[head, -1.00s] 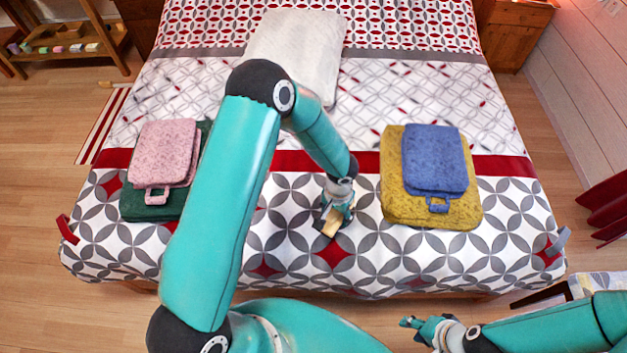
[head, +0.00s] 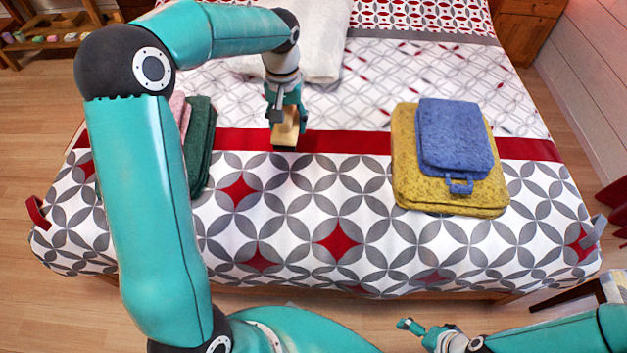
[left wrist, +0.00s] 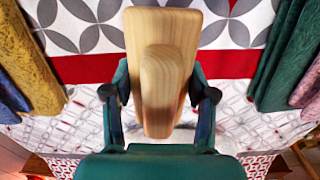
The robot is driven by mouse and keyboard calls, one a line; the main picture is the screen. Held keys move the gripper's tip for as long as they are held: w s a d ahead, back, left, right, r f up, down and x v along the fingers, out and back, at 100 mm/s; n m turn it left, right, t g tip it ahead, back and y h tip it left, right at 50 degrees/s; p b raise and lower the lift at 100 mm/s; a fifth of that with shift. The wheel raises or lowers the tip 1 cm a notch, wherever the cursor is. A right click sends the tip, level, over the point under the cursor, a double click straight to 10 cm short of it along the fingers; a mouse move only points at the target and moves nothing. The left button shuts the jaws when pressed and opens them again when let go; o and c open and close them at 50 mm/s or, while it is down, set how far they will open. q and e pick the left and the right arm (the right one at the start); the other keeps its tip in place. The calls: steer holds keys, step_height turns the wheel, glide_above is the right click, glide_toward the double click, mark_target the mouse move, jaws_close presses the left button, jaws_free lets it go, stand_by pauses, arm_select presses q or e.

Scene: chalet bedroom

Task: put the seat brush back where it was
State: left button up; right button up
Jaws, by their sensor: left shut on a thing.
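My left gripper (head: 287,112) is shut on the pale wooden seat brush (head: 285,141). It holds the brush over the bed near the red stripe, between the towel stacks; whether the brush touches the cover I cannot tell. In the left wrist view the brush (left wrist: 165,28) shows its long wooden body and a rounded grip between the fingers (left wrist: 160,95). Its bristles are hidden. My right gripper (head: 412,326) is at the lower right, off the bed's front edge and apart from everything; its jaw state is unclear.
A blue towel (head: 455,140) lies on a yellow towel (head: 405,185) to the right. A green towel (head: 200,150) and a pink one (head: 180,112) are partly behind my left arm. A white folded cloth (head: 320,45) lies farther back. The patterned bed cover (head: 330,205) is clear in front.

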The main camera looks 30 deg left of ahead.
arm_select(q)
step_height(320, 180, up, 4)
steer(key=b, duration=0.3)
glide_above(280, 176)
steer(key=shift+w+n, duration=0.3)
steer(key=shift+n, duration=0.1)
steer(key=f+b, duration=0.1)
steer(key=f, duration=0.5)
steer(key=f+b, duration=0.2)
steer(key=f, duration=0.4)
steer(key=f+b, duration=0.1)
steer(key=f, duration=0.6)
steer(key=shift+s+a+b, duration=0.1)
steer(key=shift+s+b, duration=0.15)
steer(key=shift+b, duration=0.1)
arm_select(e)
step_height(280, 176, down, 9)
steer(key=shift+f, duration=0.15)
arm_select(q)
steer(key=o, duration=1)
steer(key=shift+f, duration=0.15)
steer(key=o, duration=0.5)
steer(key=shift+c, duration=0.2)
